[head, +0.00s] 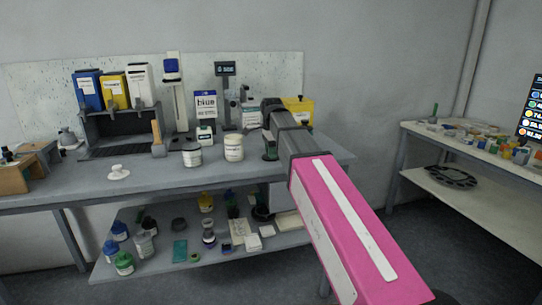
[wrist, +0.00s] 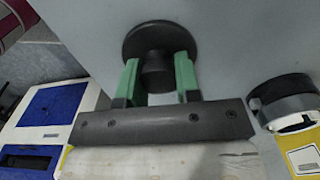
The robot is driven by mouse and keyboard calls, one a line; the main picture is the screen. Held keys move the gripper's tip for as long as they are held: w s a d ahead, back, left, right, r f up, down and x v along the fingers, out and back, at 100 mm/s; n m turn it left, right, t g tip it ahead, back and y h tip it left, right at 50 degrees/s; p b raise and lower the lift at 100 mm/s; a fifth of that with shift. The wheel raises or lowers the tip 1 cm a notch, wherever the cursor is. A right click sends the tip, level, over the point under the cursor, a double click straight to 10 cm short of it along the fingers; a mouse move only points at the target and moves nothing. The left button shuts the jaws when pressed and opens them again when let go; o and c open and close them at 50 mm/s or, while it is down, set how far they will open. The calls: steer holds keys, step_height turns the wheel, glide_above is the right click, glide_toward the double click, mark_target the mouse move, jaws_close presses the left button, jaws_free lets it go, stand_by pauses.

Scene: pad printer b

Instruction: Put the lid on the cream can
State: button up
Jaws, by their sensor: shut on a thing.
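My gripper (head: 270,151) is shut on the knob of a dark round lid. In the wrist view my gripper (wrist: 158,82) has its green fingertips on either side of the knob, with the lid's dark disc (wrist: 160,35) beyond them. The cream can (head: 234,148), a pale labelled can, stands upright on the grey bench. My gripper is just to the right of it in the head view and apart from it. The can's rim is too small to make out clearly.
A white can with a dark top (head: 192,153) stands left of the cream can. A white knobbed piece (head: 118,172) lies on the grey bench (head: 70,182). Boxes and a small bottle (head: 204,135) stand behind. The bench's front left is mostly clear.

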steer(key=shift+r, duration=0.15)
steer(key=shift+r, duration=0.6)
step_height(320, 180, up, 3)
steer(key=shift+f, duration=0.15)
steer(key=s+a+r, duration=0.7)
steer(key=s+a, duration=0.1)
steer(key=w+a+r+n, duration=0.1)
steer(key=w+a+r, duration=0.3)
steer(key=w+a, duration=0.2)
steer(key=shift+w+a+r+n, duration=0.2)
steer(key=shift+w+r+n, duration=0.15)
steer(key=shift+w, duration=0.45)
step_height(320, 180, down, 6)
steer(key=shift+f, duration=0.3)
stand_by(1.0)
